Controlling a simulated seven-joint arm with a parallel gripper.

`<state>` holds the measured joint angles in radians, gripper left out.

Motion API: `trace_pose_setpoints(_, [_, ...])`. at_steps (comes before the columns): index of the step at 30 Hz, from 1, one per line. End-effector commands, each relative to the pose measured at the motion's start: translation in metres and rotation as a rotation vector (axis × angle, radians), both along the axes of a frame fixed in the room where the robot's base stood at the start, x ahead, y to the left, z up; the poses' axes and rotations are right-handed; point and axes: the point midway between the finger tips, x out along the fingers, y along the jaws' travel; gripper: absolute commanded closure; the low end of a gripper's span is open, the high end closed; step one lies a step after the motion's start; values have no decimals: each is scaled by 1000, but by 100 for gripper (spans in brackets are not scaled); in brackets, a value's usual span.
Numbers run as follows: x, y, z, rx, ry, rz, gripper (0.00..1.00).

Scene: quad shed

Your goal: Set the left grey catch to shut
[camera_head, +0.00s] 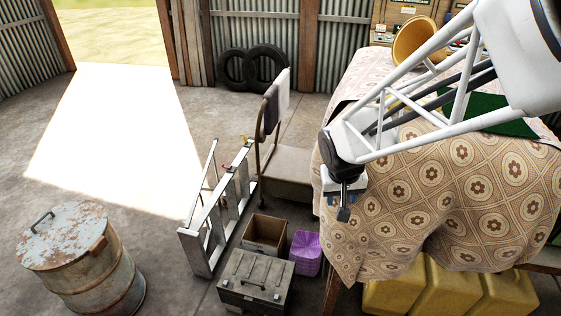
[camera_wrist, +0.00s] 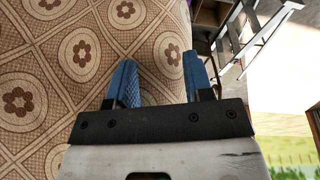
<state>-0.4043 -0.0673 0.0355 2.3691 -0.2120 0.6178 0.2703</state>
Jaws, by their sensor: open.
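A grey case (camera_head: 254,284) with a handle on its lid stands on the floor at the bottom centre of the head view. Small fittings show near its front edge, but the left grey catch is too small to make out, and I cannot tell its position. My gripper (camera_head: 343,205) is up and to the right of the case, beside the patterned cloth. In the wrist view its two blue-padded fingers (camera_wrist: 160,78) are apart with only cloth behind them. The case is not seen in the wrist view.
An open brown box (camera_head: 264,234) and a purple basket (camera_head: 306,252) stand just behind and right of the case. A metal stepladder (camera_head: 202,238) leans close on the left. The cloth-covered table (camera_head: 450,205) fills the right. A rusty drum (camera_head: 85,262) stands left.

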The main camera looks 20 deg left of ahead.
Motion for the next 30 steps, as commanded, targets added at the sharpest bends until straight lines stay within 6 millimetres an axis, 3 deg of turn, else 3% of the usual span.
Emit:
trace_pose_setpoints(17, [56, 100, -74, 16, 32, 27, 53])
trace_pose_setpoints(30, [98, 176, -149, 44, 71, -22, 53])
